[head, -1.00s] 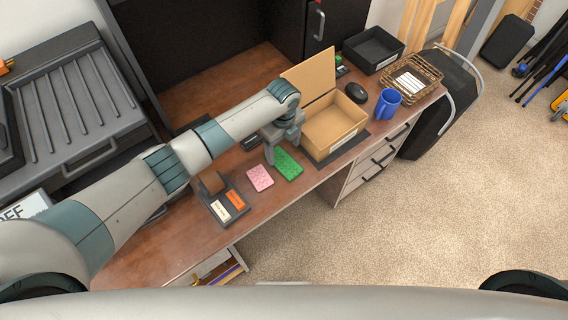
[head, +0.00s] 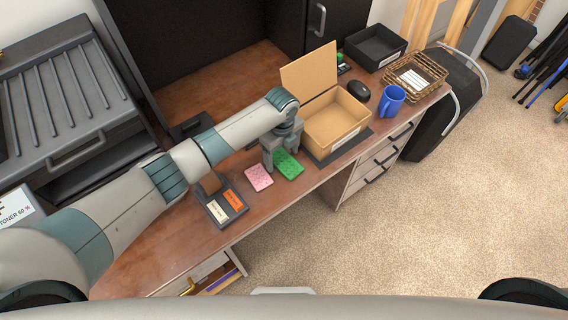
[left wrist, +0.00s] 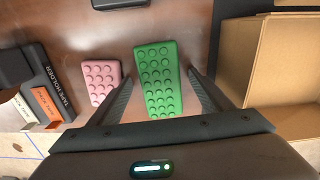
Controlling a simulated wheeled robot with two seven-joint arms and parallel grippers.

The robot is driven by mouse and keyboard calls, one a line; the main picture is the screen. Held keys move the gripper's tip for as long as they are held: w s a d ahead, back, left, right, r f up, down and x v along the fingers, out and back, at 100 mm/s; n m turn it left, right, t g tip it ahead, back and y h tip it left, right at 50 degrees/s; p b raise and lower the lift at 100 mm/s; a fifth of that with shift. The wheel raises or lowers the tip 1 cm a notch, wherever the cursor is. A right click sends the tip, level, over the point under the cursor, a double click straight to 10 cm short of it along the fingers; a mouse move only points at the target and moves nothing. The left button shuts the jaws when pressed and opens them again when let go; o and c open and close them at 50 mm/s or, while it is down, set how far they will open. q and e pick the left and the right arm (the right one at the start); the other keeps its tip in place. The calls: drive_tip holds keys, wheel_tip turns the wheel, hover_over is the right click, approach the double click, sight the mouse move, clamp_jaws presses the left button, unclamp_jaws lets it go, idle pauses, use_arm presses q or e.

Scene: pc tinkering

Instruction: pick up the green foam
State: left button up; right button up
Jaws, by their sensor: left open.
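The green foam (head: 289,165) is a flat studded pad lying on the brown desk, between a pink foam pad and an open cardboard box. In the left wrist view the green foam (left wrist: 158,78) lies between the two fingers of my left gripper (left wrist: 160,88), which are spread apart. In the head view my left gripper (head: 282,160) hangs over the desk at the foam and hides part of it. I cannot tell whether the fingers touch the foam. My right gripper is out of view.
The pink foam (head: 258,178) lies just left of the green foam. The cardboard box (head: 336,124) stands close on the right with its lid up. A tape holder (head: 228,207) is at left. A blue mug (head: 391,101), wire basket (head: 415,76) and black tray (head: 375,47) stand farther right.

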sight(282, 158)
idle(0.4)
use_arm(q)
drive_tip(key=c, duration=1.1)
drive_tip(key=shift+r, duration=0.2)
drive_tip(key=shift+r+b, duration=0.35)
drive_tip(key=shift+r, duration=0.2)
wheel_tip(282, 158, up, 2)
drive_tip(key=shift+w+r+b, duration=0.1)
drive_tip(key=shift+r+b, duration=0.1)
drive_tip(key=shift+b, duration=0.3)
drive_tip(key=s+d+r, duration=0.1)
drive_tip(key=s+r, duration=0.1)
drive_tip(key=s, duration=0.1)
drive_tip(key=s+d+r+b, duration=0.1)
drive_tip(key=s+d+r, duration=0.1)
drive_tip(key=s, duration=0.2)
drive_tip(key=s+d+r+b, duration=0.1)
drive_tip(key=s+r, duration=0.2)
drive_tip(key=s, duration=0.1)
drive_tip(key=shift+d+r, duration=0.1)
drive_tip(key=shift+d, duration=0.15)
